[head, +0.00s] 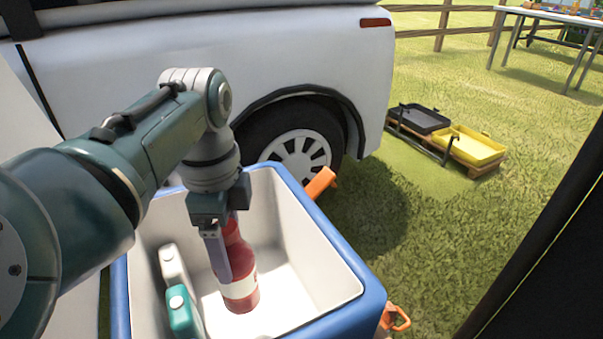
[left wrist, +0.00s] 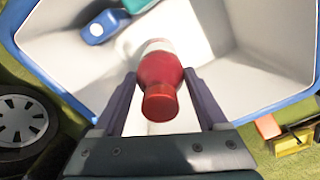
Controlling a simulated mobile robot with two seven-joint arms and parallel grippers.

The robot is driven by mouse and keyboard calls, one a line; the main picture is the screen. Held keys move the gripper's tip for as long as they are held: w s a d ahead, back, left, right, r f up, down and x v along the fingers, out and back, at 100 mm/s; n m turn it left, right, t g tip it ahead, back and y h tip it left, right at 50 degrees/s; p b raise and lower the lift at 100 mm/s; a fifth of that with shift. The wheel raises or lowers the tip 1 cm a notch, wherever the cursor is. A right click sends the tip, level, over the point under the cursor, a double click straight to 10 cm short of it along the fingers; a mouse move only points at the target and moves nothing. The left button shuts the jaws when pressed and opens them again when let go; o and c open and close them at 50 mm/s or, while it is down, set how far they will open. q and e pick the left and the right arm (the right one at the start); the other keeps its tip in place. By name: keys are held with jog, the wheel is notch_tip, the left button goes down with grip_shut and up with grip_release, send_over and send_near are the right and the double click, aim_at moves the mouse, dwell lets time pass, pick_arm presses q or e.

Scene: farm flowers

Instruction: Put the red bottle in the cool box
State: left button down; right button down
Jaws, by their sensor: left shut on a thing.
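The red bottle (head: 241,270) has a pale label band and is inside the opening of the cool box (head: 371,303), a blue box with white inner walls. My left gripper (head: 222,262) is shut on the bottle from above and reaches down into the box. In the left wrist view the bottle (left wrist: 160,88) stands between the two fingers (left wrist: 160,100), its red cap toward the camera. I cannot tell whether its base touches the box floor. The cool box (left wrist: 272,113) fills most of that view. My right gripper is not in view.
Free floor lies right of the red bottle. A white vehicle (head: 300,55) stands close behind.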

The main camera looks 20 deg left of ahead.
aim_at(236, 277)
pick_arm(q)
notch_tip(236, 277, down, 6)
jog(key=b, duration=0.3)
jog(key=shift+f, duration=0.2)
jog(key=shift+f+b, duration=0.45)
jog(key=shift+f, duration=0.1)
grip_release()
